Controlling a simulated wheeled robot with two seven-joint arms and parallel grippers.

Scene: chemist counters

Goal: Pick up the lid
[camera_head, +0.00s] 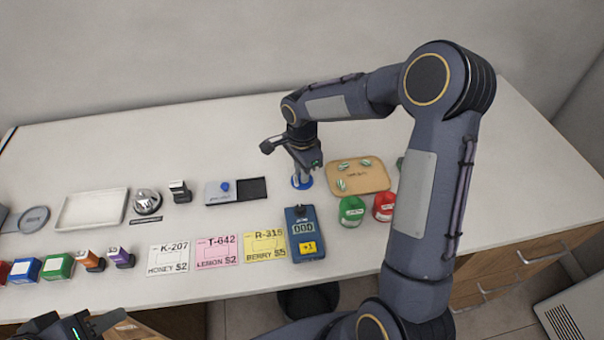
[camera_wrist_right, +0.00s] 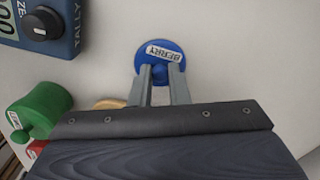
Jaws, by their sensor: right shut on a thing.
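The lid (camera_head: 302,183) is a round blue disc with a knob and a white BERRY label, right of the middle of the counter. It also shows in the right wrist view (camera_wrist_right: 148,57), at the top centre. My right gripper (camera_head: 302,174) comes down over it, and in the right wrist view its two fingers (camera_wrist_right: 159,75) are shut on the knob. I cannot tell whether the lid touches the counter. My left gripper (camera_head: 75,328) is at the bottom left edge, mostly cut off and away from the lid; its jaws are not clear.
A tan board (camera_head: 372,178) with small striped pieces lies right of the lid. A green jar (camera_head: 351,211) and a red jar (camera_head: 383,207) stand before it. A blue tally device (camera_head: 304,234) is in front. Price cards (camera_head: 215,252) and stamps line the front edge. The rear counter is clear.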

